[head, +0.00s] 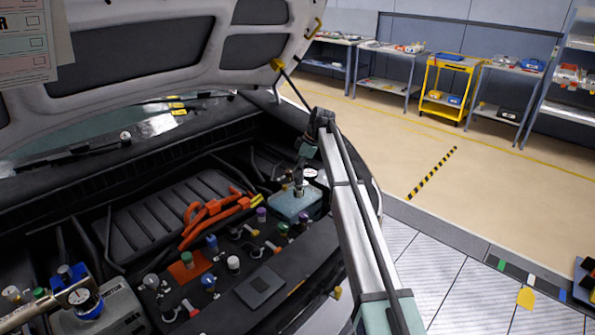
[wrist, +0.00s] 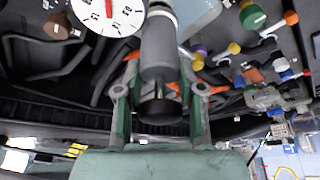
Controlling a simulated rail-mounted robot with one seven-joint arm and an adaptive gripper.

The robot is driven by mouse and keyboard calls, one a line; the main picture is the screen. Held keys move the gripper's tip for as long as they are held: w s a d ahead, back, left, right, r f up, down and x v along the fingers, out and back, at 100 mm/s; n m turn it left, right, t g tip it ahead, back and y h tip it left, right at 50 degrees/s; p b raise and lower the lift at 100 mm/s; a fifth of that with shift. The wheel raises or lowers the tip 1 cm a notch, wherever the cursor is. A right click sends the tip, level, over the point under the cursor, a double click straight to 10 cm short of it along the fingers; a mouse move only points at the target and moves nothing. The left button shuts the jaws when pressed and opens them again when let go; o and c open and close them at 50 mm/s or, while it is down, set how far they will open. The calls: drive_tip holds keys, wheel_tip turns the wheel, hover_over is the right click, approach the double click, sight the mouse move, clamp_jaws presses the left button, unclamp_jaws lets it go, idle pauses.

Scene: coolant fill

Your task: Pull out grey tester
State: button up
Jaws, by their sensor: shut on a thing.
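The grey tester is a grey cylinder with a black end and a white round gauge. In the wrist view the tester (wrist: 158,55) stands between the two fingers of my gripper (wrist: 160,92), which is shut on it. The gauge, with a red needle, is cut off at the top edge. In the head view my gripper (head: 303,158) is over the pale blue tank (head: 292,208), with the tester's gauge (head: 310,173) just beside it. The tester's lower end is at the tank top; I cannot tell whether it is seated or clear of it.
Several coloured caps stand in the engine bay left of the tank, with orange cables (head: 212,210) behind them. The raised hood (head: 170,45) hangs above. Open floor (head: 450,190) lies to the right.

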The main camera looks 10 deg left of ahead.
sight(298, 159)
drive_tip(key=shift+r+p, duration=0.5)
drive_tip(key=shift+r, duration=1.3)
drive_tip(key=shift+r, duration=0.1)
